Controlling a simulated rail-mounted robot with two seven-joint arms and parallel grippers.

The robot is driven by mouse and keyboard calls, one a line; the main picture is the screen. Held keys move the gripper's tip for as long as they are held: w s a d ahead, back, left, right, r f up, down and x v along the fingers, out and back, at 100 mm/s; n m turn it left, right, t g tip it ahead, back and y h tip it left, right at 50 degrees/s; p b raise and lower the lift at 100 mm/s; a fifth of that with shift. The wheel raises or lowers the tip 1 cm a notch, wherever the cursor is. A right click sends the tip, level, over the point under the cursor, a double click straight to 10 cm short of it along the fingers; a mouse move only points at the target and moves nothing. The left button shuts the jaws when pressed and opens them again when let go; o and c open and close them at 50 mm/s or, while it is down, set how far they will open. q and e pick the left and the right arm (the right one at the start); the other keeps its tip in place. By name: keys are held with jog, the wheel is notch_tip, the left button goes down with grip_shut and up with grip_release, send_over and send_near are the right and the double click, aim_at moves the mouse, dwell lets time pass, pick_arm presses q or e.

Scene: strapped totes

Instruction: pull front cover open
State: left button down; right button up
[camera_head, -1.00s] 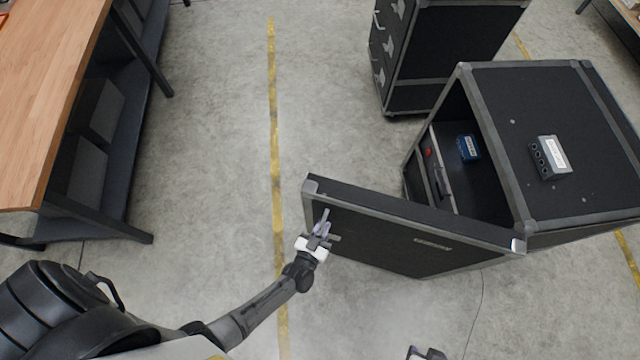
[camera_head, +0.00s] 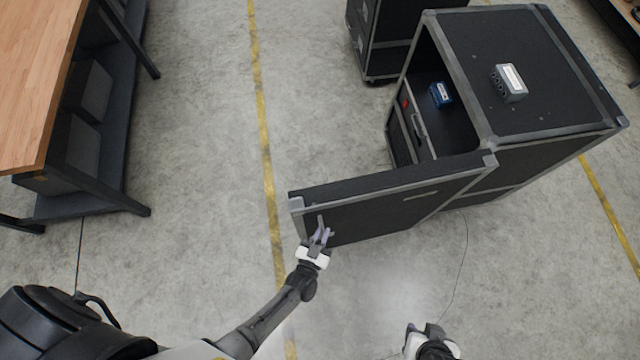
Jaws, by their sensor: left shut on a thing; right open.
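The front cover (camera_head: 385,205) is a black panel with grey edges. It stands swung out to the left from the black case (camera_head: 520,70), attached at its right end near the case's front corner. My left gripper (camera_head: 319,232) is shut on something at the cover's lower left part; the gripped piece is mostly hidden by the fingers. My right gripper (camera_head: 425,330) is open and empty at the bottom edge, apart from the cover.
Inside the open case sit a blue box (camera_head: 441,95) and a drawer unit. A small grey device (camera_head: 509,83) lies on top. Another black case (camera_head: 400,40) stands behind. A wooden workbench (camera_head: 38,80) is at left; the floor between is clear.

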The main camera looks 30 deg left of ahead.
pick_arm(q)
jog(key=shift+f, duration=0.15)
jog(key=c, duration=1.2)
grip_release()
jog(key=shift+d, duration=0.15)
jog(key=s, duration=1.4)
jog(key=shift+d+b, duration=0.3)
jog(key=shift+d, duration=0.1)
jog(key=shift+w, duration=0.1)
jog(key=shift+w, duration=0.1)
